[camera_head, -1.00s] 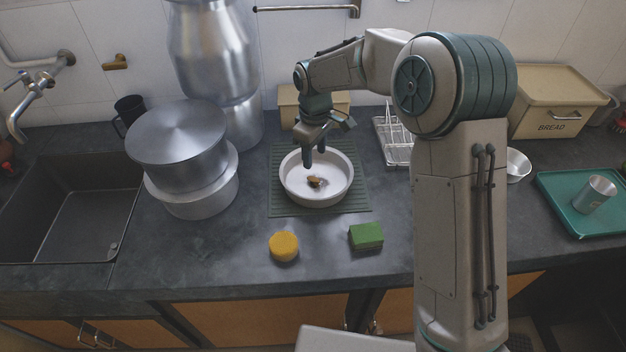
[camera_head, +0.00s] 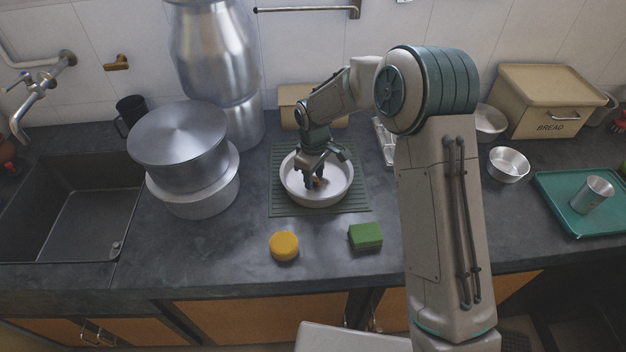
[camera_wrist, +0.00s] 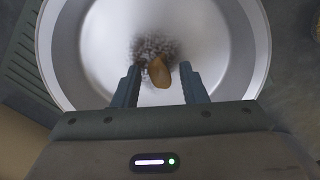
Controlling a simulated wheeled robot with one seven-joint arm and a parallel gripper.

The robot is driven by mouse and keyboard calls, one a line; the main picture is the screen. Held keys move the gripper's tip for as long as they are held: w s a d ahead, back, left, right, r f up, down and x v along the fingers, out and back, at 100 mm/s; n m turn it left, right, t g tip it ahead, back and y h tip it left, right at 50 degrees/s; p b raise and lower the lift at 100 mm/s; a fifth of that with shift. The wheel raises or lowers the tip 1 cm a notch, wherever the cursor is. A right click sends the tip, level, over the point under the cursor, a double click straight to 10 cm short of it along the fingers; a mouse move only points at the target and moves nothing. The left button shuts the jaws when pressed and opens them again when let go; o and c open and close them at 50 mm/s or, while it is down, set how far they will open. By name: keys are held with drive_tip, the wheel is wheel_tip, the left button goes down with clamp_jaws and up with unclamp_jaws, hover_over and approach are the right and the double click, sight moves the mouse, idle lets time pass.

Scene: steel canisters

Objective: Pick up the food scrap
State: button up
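The food scrap (camera_wrist: 159,71) is a small brown piece on the floor of a white round bowl (camera_wrist: 250,40), with a patch of dark specks beside it. In the head view the scrap (camera_head: 318,183) is partly hidden behind my fingers, and the bowl (camera_head: 331,199) sits on a green ribbed mat (camera_head: 359,206). My gripper (camera_head: 315,184) is down inside the bowl. In the wrist view my gripper (camera_wrist: 158,85) is open, with the scrap between and slightly beyond its fingertips, and a gap shows on both sides of it.
A yellow round sponge (camera_head: 284,246) and a green sponge (camera_head: 366,236) lie in front of the mat. Stacked steel pots (camera_head: 180,145) stand close on the left, beside the sink (camera_head: 85,215).

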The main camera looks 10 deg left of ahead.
clamp_jaws()
drive_tip(key=shift+r, duration=0.2)
